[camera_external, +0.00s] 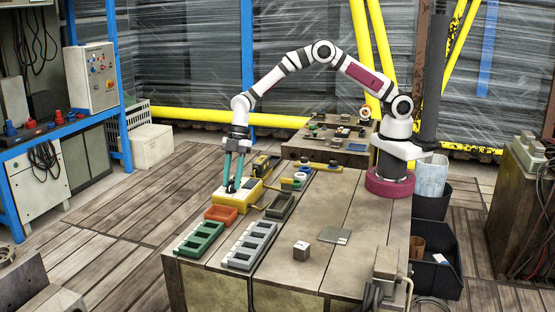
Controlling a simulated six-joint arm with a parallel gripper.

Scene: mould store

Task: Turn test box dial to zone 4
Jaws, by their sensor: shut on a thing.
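The test box appears to be the yellow box (250,191) near the far left edge of the wooden table. My gripper (232,186) points straight down over it, with its teal fingers reaching the top of the box. The fingers are shut on the dial there. The dial itself is too small and too covered by the fingers to make out. Its pointer and the zone marks cannot be read in this view.
An orange tray (221,215), a green tray (200,239) and a grey tray (249,245) lie in front of the box. A dark tray (280,207) is close on its right. A small cube (301,251) and a flat plate (335,236) lie farther right; bare tabletop surrounds them.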

